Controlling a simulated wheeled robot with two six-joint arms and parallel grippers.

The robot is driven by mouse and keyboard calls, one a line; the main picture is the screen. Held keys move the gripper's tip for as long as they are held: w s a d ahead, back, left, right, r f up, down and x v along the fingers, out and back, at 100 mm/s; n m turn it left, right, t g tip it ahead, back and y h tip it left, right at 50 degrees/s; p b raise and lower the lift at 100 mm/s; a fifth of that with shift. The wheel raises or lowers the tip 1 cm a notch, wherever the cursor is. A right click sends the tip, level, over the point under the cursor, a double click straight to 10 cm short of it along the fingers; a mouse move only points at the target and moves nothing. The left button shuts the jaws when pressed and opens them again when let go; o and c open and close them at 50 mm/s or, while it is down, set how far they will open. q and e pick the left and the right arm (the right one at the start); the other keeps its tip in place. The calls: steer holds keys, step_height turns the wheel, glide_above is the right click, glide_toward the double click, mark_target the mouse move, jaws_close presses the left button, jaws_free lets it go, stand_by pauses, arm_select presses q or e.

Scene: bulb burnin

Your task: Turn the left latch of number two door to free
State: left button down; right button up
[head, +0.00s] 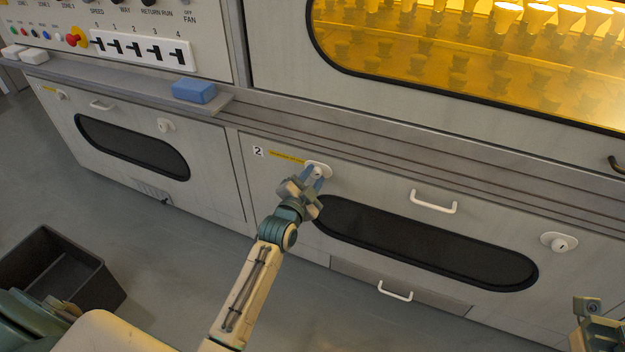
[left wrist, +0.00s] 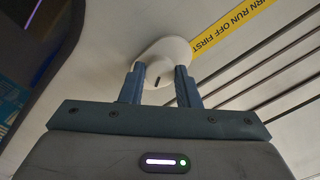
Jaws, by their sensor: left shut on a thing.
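The number two door (head: 285,205) is a pale panel marked "2" with a dark oval window. Its left latch (head: 318,168) is a white oval knob near the door's upper left, beside a yellow strip. My left gripper (head: 313,176) reaches up to it and is shut on the latch. In the left wrist view the two blue fingers (left wrist: 160,82) stand on either side of the latch's grip, in front of its white round base (left wrist: 172,55). The right latch (head: 559,242) sits free of any gripper. My right gripper (head: 590,312) is partly in view at the lower right; its jaws are unclear.
A white handle (head: 433,202) sticks out between the latches, and a lower handle (head: 395,292) is below the window. A blue block (head: 195,91) lies on the ledge. A dark open bin (head: 62,270) stands on the floor at left. The floor before the door is clear.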

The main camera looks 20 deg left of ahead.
arm_select(q)
steer(key=m, duration=0.3)
steer(key=shift+m+b, duration=0.35)
steer(key=shift+m, duration=1.15)
steer(key=c, duration=1.1)
jaws_free()
